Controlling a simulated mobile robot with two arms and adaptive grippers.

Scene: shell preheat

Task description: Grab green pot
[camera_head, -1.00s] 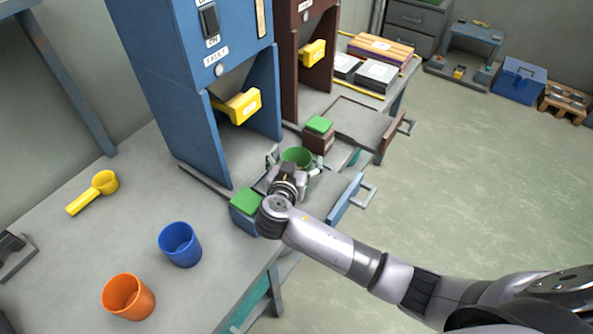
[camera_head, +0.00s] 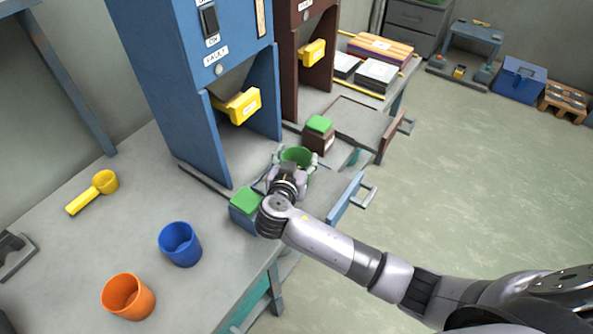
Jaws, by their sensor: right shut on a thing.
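The green pot (camera_head: 297,154) is a small open cup in front of the blue machine, at the middle of the head view. My right gripper (camera_head: 294,170) is shut on the green pot, with its fingers at the pot's sides. The gripper and wrist hide the pot's lower part, so I cannot tell whether it touches the surface below. My left gripper is not in view.
A blue cup (camera_head: 180,245), an orange cup (camera_head: 128,297) and a yellow scoop (camera_head: 94,192) are on the table at left. The blue machine (camera_head: 205,80) and brown machine (camera_head: 305,50) stand behind. Green-topped blocks (camera_head: 246,201) flank the pot closely.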

